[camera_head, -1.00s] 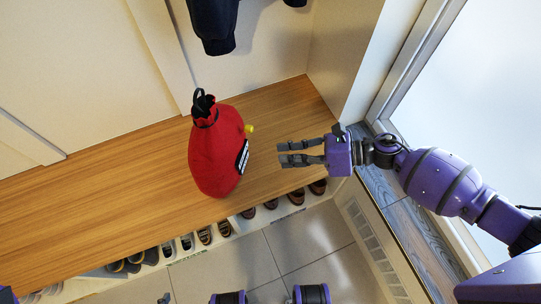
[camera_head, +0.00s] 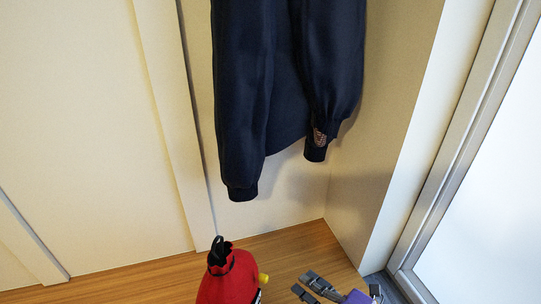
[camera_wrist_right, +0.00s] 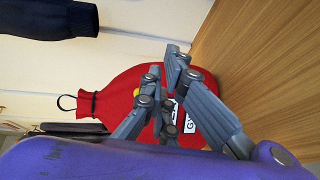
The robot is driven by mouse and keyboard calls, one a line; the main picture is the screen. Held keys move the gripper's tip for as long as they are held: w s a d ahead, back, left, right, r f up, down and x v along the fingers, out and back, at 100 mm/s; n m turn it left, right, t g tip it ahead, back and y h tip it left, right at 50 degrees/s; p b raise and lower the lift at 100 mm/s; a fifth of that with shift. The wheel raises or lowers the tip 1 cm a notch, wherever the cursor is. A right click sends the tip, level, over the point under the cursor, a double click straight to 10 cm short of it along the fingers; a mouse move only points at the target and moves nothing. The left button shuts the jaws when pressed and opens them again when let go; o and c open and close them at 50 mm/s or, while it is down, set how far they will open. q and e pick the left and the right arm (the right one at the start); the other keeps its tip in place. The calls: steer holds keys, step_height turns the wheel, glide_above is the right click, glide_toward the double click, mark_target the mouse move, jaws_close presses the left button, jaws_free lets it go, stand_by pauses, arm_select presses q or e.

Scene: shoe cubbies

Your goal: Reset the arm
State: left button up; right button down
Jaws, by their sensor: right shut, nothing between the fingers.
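My right gripper (camera_head: 308,286) shows at the bottom edge of the head view, to the right of a red drawstring bag (camera_head: 230,284) and apart from it. Its fingers are shut with nothing between them. In the right wrist view the gripper fingers (camera_wrist_right: 163,66) cross in front of the red bag (camera_wrist_right: 112,88), covering part of it and its white label. The bag stands upright on the wooden bench top (camera_head: 158,279), with a black cord loop on top and a yellow knob on its side. Most of my right arm is out of the head view. My left gripper is not in view.
A dark jacket (camera_head: 250,90) hangs above the bench against the pale back panel. A side panel (camera_head: 385,130) and a framed glass door (camera_head: 490,170) stand at the right. The bench's front and the shoes are outside the head view.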

steer(key=s+d+f+m+h, duration=0.3)
steer(key=s+f+m+h, duration=0.15)
steer(key=s+m, duration=0.4)
steer(key=s+d+f+m+h, duration=0.35)
steer(key=s+f+m, duration=0.25)
steer(key=s+m, duration=0.3)
steer(key=s+d+f+m+g+h, duration=0.2)
steer(key=s+m+g, duration=0.15)
steer(key=s, duration=0.75)
steer(key=s+d+f+m+g+h, duration=0.1)
steer(key=s+d+f+m+g, duration=0.3)
steer(key=s, duration=0.8)
arm_select(q)
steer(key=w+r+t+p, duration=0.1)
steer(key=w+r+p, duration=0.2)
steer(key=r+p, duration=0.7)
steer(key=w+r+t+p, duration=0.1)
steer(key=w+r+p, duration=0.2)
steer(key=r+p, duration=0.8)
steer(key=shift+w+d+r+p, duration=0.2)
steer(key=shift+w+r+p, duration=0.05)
steer(key=shift+p, duration=0.75)
arm_select(e)
steer(key=w+a+r+t, duration=0.1)
steer(key=w+r, duration=0.3)
steer(key=r, duration=0.7)
steer(key=w+a+r+m+t, duration=0.1)
steer(key=w+r+t, duration=0.2)
steer(key=r, duration=0.9)
steer(key=shift+w, duration=0.55)
